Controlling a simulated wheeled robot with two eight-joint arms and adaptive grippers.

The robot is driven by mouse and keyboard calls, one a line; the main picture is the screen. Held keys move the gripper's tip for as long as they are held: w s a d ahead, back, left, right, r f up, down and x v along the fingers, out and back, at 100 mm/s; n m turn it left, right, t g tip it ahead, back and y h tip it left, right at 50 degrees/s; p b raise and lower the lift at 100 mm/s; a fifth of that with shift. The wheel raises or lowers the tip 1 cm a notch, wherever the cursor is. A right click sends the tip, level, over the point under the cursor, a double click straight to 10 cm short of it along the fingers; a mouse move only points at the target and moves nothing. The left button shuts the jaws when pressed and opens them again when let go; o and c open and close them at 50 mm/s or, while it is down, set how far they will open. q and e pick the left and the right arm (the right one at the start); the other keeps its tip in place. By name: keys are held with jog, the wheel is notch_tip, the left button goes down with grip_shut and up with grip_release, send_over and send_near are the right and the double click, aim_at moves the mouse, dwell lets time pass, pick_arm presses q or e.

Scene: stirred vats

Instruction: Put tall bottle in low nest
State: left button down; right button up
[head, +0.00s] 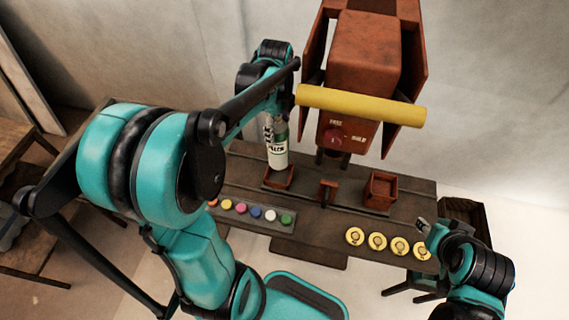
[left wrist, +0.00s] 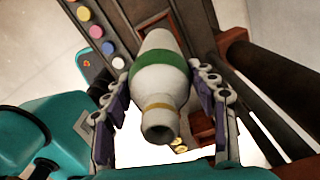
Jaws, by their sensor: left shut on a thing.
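The tall bottle (head: 277,154) is white with dark lettering and a green band. It stands about upright in the head view. My left gripper (head: 273,110) is shut on it from above, and its fingertips are partly hidden there. In the left wrist view the bottle (left wrist: 160,80) lies between both fingers (left wrist: 163,100), its open neck toward the camera. The bottle's base is at the left nest (head: 284,182), a low reddish-brown box; I cannot tell whether it touches the floor inside. My right gripper (head: 424,227) is at the lower right, empty, its opening unclear.
A taller brown box nest (head: 380,188) and a small middle post (head: 328,191) share the bench (head: 235,168). Coloured buttons (head: 256,212) and yellow discs (head: 377,241) line its front. A brown machine (head: 365,55) with a yellow bar (head: 360,105) stands behind, close to my left arm.

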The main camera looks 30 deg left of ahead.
aim_at(278, 148)
pick_arm(q)
notch_tip(278, 148, down, 10)
jog(key=shift+w+r+b, duration=0.1)
jog(key=shift+r+b, duration=0.05)
jog(key=shift+b, duration=1.1)
jog(key=c, duration=0.5)
grip_release()
jog(key=shift+r, duration=0.1)
notch_tip(278, 148, up, 12)
jog(key=p, duration=0.3)
